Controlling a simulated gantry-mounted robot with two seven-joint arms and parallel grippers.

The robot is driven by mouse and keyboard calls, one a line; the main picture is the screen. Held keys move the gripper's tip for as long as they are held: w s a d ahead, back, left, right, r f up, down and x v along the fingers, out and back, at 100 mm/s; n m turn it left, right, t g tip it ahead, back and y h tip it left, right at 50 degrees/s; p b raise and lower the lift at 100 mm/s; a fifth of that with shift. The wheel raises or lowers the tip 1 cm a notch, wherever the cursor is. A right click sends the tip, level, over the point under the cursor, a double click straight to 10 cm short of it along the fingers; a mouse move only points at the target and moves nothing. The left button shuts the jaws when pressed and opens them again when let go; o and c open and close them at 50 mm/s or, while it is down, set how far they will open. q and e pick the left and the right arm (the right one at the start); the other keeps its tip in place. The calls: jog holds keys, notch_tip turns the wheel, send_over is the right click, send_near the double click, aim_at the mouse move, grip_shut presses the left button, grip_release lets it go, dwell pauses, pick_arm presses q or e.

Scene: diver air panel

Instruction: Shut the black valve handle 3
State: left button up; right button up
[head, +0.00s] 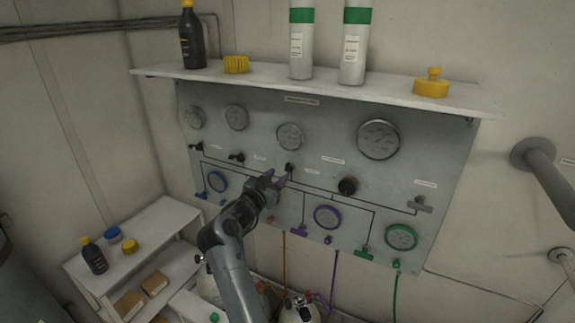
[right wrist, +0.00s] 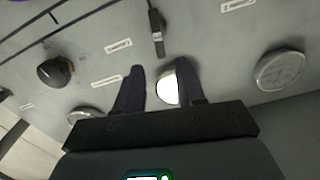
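A black valve handle (head: 289,168), third from the left in the row under the upper gauges, is on the grey panel (head: 330,110). I take it as handle 3; its label is too small to read. In the right wrist view the narrow handle (right wrist: 157,32) runs roughly up the picture, beyond the fingertips. My right gripper (head: 277,181) is close to it in the head view. In the right wrist view the gripper (right wrist: 160,68) is open and empty, with a gauge (right wrist: 168,88) showing between its fingers. My left gripper is not in view.
Other black handles (head: 237,158) are to the left, and a round black knob (head: 347,186) is to the right. Gauges cover the panel. A small rack (head: 150,235) stands at lower left.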

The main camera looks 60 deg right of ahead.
aim_at(286, 167)
jog(key=d, duration=0.2)
jog(key=d+p, duration=0.1)
jog(key=d, duration=0.3)
jog(key=shift+w+d+r, duration=0.1)
jog(key=shift+w+d, duration=0.15)
jog(key=shift+w, duration=0.1)
jog(key=shift+w+d+p, duration=0.1)
jog(key=shift+d+p, duration=0.25)
jog(key=shift+d, duration=0.4)
grip_shut()
